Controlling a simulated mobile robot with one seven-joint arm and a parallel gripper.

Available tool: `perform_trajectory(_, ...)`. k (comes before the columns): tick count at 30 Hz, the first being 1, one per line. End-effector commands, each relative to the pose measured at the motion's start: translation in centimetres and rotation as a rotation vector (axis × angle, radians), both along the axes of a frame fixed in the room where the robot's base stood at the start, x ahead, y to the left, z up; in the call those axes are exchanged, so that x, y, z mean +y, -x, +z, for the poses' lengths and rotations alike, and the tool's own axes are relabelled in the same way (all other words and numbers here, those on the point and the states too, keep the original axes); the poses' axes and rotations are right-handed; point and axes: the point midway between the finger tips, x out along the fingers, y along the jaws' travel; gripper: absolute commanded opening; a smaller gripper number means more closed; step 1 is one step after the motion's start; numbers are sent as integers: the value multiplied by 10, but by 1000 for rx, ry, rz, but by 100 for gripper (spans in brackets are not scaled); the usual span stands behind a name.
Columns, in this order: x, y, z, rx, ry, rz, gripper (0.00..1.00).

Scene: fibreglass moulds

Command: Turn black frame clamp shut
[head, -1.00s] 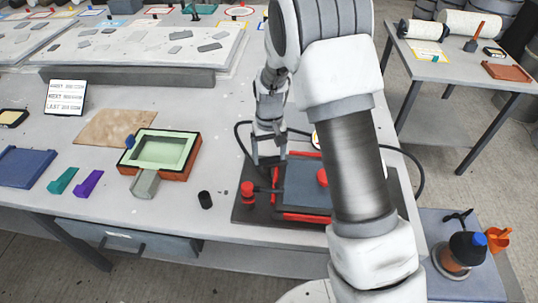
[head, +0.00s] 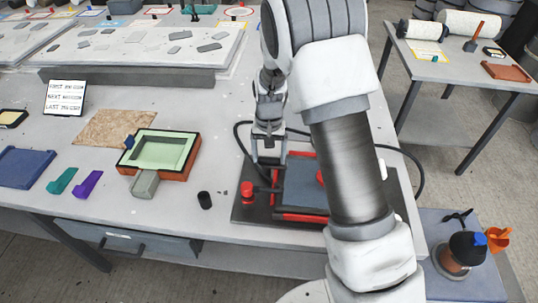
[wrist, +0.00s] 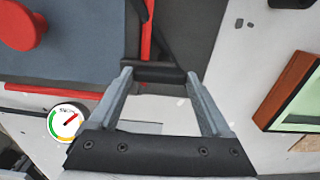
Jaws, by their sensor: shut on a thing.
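A red frame (head: 300,217) with a blue-grey panel (head: 303,185) lies on a dark base (head: 246,212) at the table's front right. In the wrist view the red frame (wrist: 146,35) and panel (wrist: 75,35) fill the upper left. The black frame clamp (wrist: 155,72) is a short dark bar beside the frame's edge, between my fingertips. My gripper (wrist: 158,75) is shut on it. In the head view my gripper (head: 269,160) points down at the frame's far left corner, and the clamp cannot be made out there.
A red knob (head: 247,189) stands left of the frame. A round gauge (wrist: 66,121) shows in the wrist view. A green mould in an orange box (head: 160,153) and a black cylinder (head: 205,200) stand to the left. A black hose (head: 413,165) curves behind.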

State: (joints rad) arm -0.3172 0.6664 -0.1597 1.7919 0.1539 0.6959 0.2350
Motion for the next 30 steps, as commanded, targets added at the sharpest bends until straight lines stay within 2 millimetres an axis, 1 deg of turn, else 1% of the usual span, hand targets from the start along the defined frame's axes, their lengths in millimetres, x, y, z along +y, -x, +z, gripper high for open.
perform_trajectory(3,0,-1,2,-4,0,1,27)
perform_trajectory(4,0,-1,2,-4,0,1,86)
perform_trajectory(6,0,-1,1,-3,-1,1,99)
perform_trajectory(7,0,-1,1,-3,-1,1,100)
perform_trajectory(14,0,-1,1,-2,-1,1,100)
perform_trajectory(17,0,-1,7,-3,-1,1,100)
perform_trajectory(20,0,-1,22,-5,-2,2,100)
perform_trajectory(23,1,-2,43,-6,-2,1,100)
perform_trajectory(30,0,-2,103,-7,-2,2,100)
